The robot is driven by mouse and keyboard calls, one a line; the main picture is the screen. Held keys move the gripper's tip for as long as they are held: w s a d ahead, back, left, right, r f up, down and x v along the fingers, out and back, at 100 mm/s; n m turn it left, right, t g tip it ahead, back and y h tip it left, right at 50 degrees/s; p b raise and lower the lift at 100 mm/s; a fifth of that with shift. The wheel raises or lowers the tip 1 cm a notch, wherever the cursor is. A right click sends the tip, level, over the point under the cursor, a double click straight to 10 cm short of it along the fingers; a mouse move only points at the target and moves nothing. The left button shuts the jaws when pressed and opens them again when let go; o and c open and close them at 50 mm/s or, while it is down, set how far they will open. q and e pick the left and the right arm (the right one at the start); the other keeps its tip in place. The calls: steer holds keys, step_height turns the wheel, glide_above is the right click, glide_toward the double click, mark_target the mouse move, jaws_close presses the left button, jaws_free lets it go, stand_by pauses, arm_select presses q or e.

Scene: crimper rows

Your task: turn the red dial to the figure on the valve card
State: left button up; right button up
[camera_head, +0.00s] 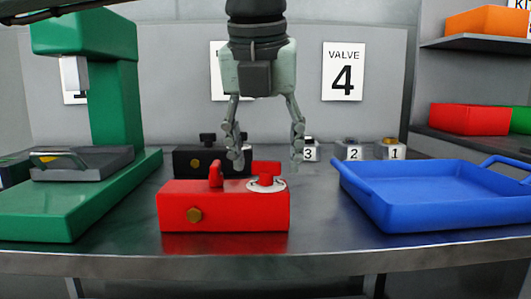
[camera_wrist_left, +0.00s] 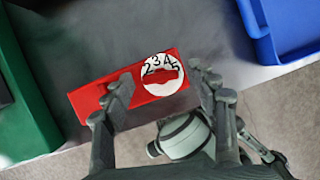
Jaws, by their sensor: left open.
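The red box (camera_head: 220,212) stands near the front edge of the steel table. Its red dial (camera_head: 265,181) sits on a white scale at the right end of its top. In the left wrist view the dial (camera_wrist_left: 162,76) shows figures 2, 3, 4 and 5 along its upper rim; I cannot tell which figure it is set to. The valve card (camera_head: 343,71) on the back wall reads 4. My left gripper (camera_head: 268,163) points down, open, its fingertips apart on either side above the dial. In the left wrist view its fingers (camera_wrist_left: 161,80) flank the dial. My right gripper is not in view.
A green press (camera_head: 112,110) stands left and a blue tray (camera_head: 430,205) right. A black box (camera_head: 185,163) with a knob is behind the red box. Small blocks numbered 3, 2 and 1 (camera_head: 353,151) stand behind. Bare table lies between red box and tray.

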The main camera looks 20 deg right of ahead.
arm_select(q)
steer(key=shift+c, duration=0.2)
steer(key=c, duration=1.1)
